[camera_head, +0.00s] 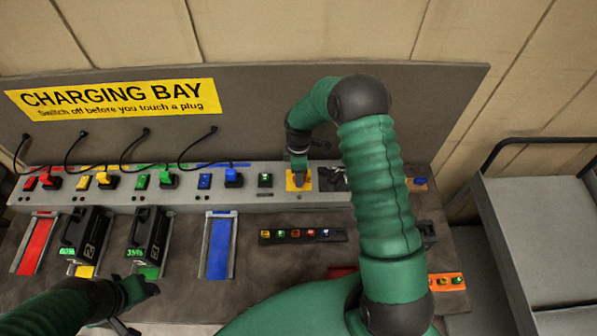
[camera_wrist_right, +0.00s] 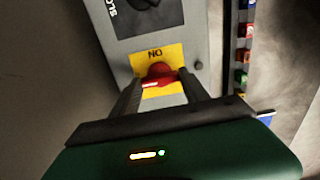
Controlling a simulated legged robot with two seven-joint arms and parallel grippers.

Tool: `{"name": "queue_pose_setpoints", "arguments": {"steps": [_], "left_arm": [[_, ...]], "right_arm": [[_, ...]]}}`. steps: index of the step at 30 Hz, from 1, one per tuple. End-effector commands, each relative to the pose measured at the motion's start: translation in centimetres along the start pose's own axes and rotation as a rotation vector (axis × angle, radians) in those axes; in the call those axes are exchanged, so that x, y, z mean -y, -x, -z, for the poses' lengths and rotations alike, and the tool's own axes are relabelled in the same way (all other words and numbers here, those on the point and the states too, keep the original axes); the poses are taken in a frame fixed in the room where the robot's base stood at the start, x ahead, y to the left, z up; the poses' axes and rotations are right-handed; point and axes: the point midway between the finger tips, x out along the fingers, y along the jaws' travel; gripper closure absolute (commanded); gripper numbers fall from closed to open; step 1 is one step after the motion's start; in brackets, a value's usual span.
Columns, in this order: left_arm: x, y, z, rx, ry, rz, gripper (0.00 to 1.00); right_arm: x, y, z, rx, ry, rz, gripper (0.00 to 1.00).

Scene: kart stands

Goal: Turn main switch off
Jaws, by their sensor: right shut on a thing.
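The main switch is a red knob (camera_wrist_right: 158,74) on a yellow plate (camera_wrist_right: 176,60) marked "ON" in the right wrist view. In the head view the yellow plate (camera_head: 308,181) sits on the grey panel, with the knob mostly hidden by my right gripper (camera_head: 298,177). My right gripper, also in the right wrist view (camera_wrist_right: 160,85), has its fingers on both sides of the red knob and is shut on it. My left gripper (camera_head: 137,300) is low at the left, over the front of the bench; its jaws are too small and dark to judge.
Coloured plugs and sockets, such as a blue plug (camera_head: 233,177), line the grey panel (camera_head: 110,199). Two black batteries (camera_head: 86,236) (camera_head: 148,236) stand among coloured bays. A strip of several small buttons (camera_head: 302,235) lies in front. A grey cart (camera_head: 535,225) stands at right.

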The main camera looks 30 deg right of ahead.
Motion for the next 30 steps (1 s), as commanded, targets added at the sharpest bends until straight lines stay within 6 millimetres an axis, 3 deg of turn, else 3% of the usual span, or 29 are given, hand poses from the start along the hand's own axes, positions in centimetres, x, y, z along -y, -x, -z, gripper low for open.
{"name": "queue_pose_setpoints", "arguments": {"steps": [1,6,17,23,30], "left_arm": [[0.0,0.0,0.0,0.0,0.0,0.0,0.48],[0.0,0.0,0.0,0.0,0.0,0.0,0.48],[0.0,-0.2,-0.1,0.0,0.0,0.0,0.48],[0.0,-1.3,-0.3,0.0,0.0,0.0,0.48],[0.0,-2.6,-0.6,0.0,0.0,0.0,0.48]], "right_arm": [[-0.3,0.2,0.1,-0.002,0.003,-0.009,0.46],[-0.2,0.1,0.0,-0.001,0.002,-0.006,0.25],[-0.1,0.6,0.0,-0.001,0.0,-0.004,0.25],[-0.3,4.8,0.0,-0.002,-0.001,-0.009,0.25],[-0.3,11.9,0.0,-0.002,0.0,-0.009,0.25]]}}
